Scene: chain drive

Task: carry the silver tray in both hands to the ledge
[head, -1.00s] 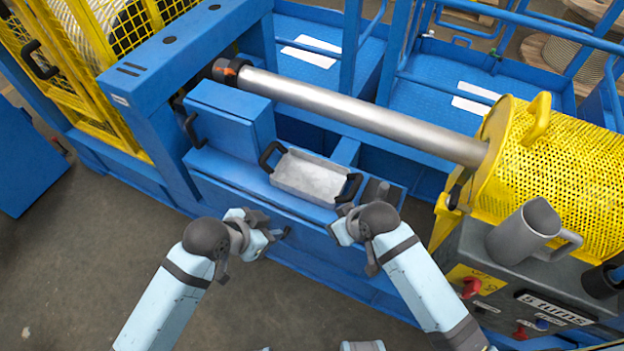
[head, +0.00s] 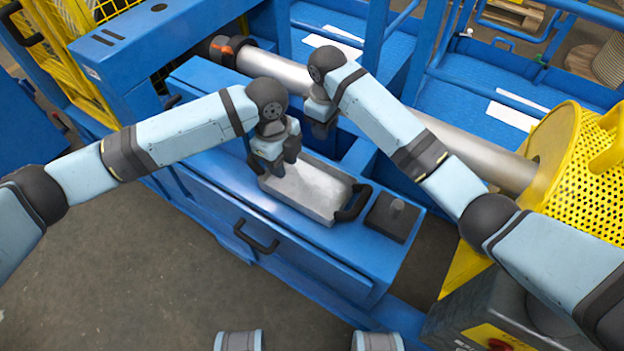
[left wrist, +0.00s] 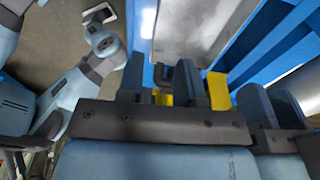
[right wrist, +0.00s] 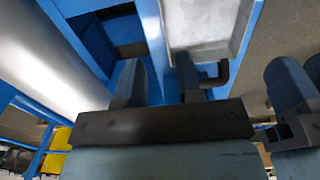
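The silver tray (head: 315,190) lies on the blue machine's flat top, partly hidden by my left gripper. Its right black handle (head: 352,203) is free. My left gripper (head: 273,165) is over the tray's left end, fingers apart. In the left wrist view, a dark handle (left wrist: 186,72) shows by its fingers; I cannot tell whether it is between them. My right gripper (head: 320,130) is open behind the tray's far left corner. The right wrist view shows the tray (right wrist: 205,22) and a black handle (right wrist: 220,72) beyond its fingers. I cannot tell which surface is the ledge.
A dark block with a peg (head: 393,215) stands right of the tray. A thick steel shaft (head: 450,150) runs behind it toward a yellow perforated guard (head: 590,180). A black pull handle (head: 256,238) is on the blue front. Grey floor lies open in front.

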